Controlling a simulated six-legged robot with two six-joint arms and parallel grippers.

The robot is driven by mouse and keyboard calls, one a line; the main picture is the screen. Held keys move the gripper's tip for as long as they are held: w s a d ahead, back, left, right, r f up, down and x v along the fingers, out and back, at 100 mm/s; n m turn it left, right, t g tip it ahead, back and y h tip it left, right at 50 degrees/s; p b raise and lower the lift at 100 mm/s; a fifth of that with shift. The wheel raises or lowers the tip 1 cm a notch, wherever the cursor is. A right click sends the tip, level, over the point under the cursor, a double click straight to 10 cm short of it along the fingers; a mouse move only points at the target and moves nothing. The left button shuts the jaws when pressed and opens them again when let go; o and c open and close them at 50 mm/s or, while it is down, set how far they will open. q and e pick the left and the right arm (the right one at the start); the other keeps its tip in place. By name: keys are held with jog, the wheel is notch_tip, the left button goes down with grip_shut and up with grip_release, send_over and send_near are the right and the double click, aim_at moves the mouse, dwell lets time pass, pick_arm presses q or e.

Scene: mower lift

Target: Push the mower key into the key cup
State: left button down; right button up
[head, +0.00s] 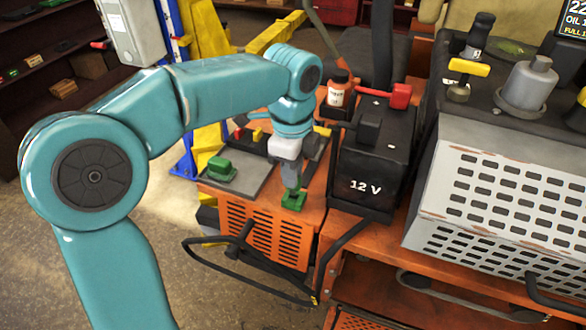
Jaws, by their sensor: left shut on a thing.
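My left gripper (291,184) points down over the front part of the orange housing top, left of the black 12 V battery. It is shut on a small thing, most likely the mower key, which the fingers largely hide. A small green piece (293,201) shows right at the fingertips, low against the orange top. I cannot tell whether this green piece is the key cup or part of the key, or how deep anything sits in it. My right gripper is not in view.
The 12 V battery (372,165) with a red terminal cap (400,96) stands close right of the gripper. A grey mat (243,181) with a green block (221,168) lies to the left. A black cable (237,281) loops in front. A perforated grey cover (505,205) stands at right.

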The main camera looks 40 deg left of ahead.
pick_arm(q)
jog(key=shift+f, duration=0.15)
jog(key=shift+f+b, duration=0.9)
jog(key=shift+f, duration=0.25)
dwell(0.5)
jog(key=c, duration=1)
grip_release()
jog(key=shift+r, duration=0.15)
notch_tip(320, 180, up, 16)
jog(key=p, duration=0.2)
jog(key=shift+p, duration=0.35)
